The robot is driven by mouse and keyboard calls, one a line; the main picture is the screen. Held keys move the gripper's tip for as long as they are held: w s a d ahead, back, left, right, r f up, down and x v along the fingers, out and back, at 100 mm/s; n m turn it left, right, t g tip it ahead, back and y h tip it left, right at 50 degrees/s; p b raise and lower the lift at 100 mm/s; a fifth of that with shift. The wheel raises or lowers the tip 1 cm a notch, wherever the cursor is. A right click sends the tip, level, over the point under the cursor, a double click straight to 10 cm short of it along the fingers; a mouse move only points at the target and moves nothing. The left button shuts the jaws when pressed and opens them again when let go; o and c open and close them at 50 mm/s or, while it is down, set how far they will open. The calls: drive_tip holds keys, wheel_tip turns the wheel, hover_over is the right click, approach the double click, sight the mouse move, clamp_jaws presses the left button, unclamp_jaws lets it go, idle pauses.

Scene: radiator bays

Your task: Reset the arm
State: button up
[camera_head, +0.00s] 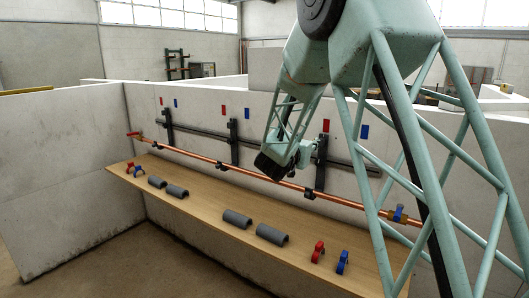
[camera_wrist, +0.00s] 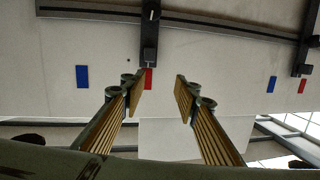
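My gripper shows in the wrist view (camera_wrist: 158,95), its two ribbed fingers apart with nothing between them. Behind the fingers is the pale wall with red and blue marks. In the head view, my arm reaches in from the upper right, and its dark end (camera_head: 270,167) hangs in front of the wall close to the copper pipe (camera_head: 235,170). The fingers are not clear in that view, and I cannot tell whether they touch the pipe.
A wooden shelf (camera_head: 200,205) runs below the pipe, bearing grey half-shells (camera_head: 272,234), red clips (camera_head: 318,251) and blue clips (camera_head: 342,262). Dark brackets (camera_head: 234,142) and a dark rail hold to the wall. A side wall (camera_head: 70,170) closes the left. Floor in front is clear.

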drive_tip(key=s+a+r+n+g+y, duration=0.2)
drive_tip(key=s+r+y, duration=0.25)
drive_tip(key=s, duration=0.85)
drive_tip(key=s+a+r+n+g+y, duration=0.25)
drive_tip(key=s+r+y, duration=0.2)
drive_tip(key=s, duration=0.85)
drive_tip(key=s+d+f+g, duration=0.2)
drive_tip(key=s+f, duration=0.1)
drive_tip(key=s, duration=1.3)
drive_tip(key=s+d+f+n+g+h, duration=0.1)
drive_tip(key=s+d+f+g, duration=0.1)
drive_tip(key=s, duration=1.4)
drive_tip(key=s+d+f+g+h, duration=0.1)
drive_tip(key=s+d+f+g, duration=0.1)
drive_tip(key=s, duration=1.3)
drive_tip(key=shift+s+d+f+g, duration=0.4)
drive_tip(key=shift+d+f, duration=0.4)
drive_tip(key=shift+d, duration=0.4)
drive_tip(key=o, duration=0.3)
drive_tip(key=shift+w, duration=0.1)
